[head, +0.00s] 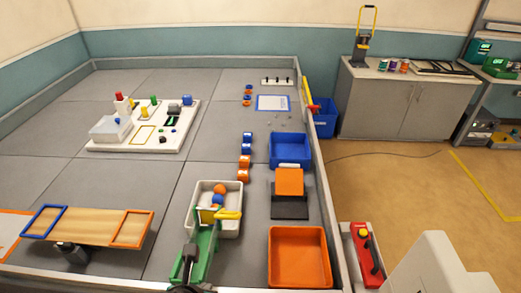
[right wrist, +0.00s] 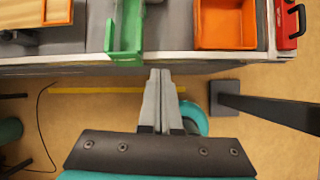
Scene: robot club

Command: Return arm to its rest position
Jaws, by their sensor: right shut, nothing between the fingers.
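My right gripper (right wrist: 160,73) shows in the right wrist view, its two pale fingers together with nothing between them. It is over the floor side of the table's near edge, with the fingertips pointing toward that edge. In the head view a white link of my right arm (head: 432,268) rises at the lower right, outside the table's right wall. The gripper's fingers cannot be made out there. My left gripper is in neither view.
A green chute (head: 203,250) stands by a white bin (head: 229,224) with balls. An orange tray (head: 299,258), a blue tray (head: 290,150) and a red box (head: 366,255) are along the right side. A grey cabinet (head: 400,108) stands beyond. Open floor (head: 405,180) lies at right.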

